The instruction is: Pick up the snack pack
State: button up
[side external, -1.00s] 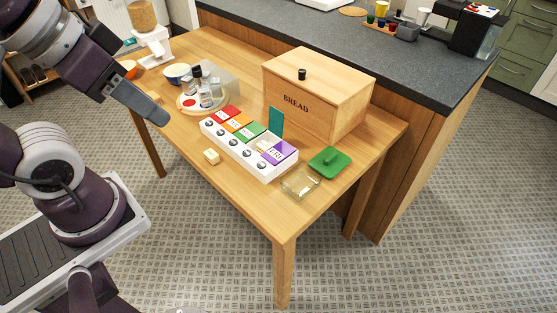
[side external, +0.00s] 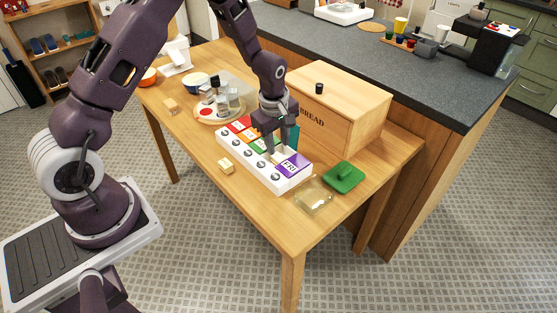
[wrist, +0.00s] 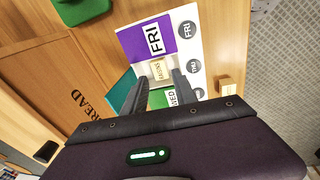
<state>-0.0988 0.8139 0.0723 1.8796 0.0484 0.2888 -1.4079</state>
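A small beige pack with printed lettering (wrist: 160,70) sits in the open compartment beside the purple FRI lid (wrist: 152,40); in the side view it is mostly hidden by my fingers. My gripper (side external: 275,150) points down over the white day-marked organizer (side external: 232,160). In the wrist view my gripper (wrist: 161,80) has its fingers apart, one on each side of the pack, close to its edges. I cannot tell whether they touch it. The teal lid (wrist: 122,90) stands raised beside this compartment. The green WED lid (wrist: 160,98) is shut.
A similar beige block (side external: 226,166) lies in front of the organizer. The wooden bread box (side external: 335,105) stands close behind my gripper. A green lid (side external: 344,177) and clear container (side external: 313,195) are at right.

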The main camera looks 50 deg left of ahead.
aim_at(278, 157)
jog(key=f, duration=0.4)
jog(key=w+a+f, duration=0.1)
jog(key=f, duration=0.1)
jog(key=shift+f, duration=0.3)
jog(key=shift+c, duration=0.4)
grip_shut()
notch_tip(278, 157, up, 15)
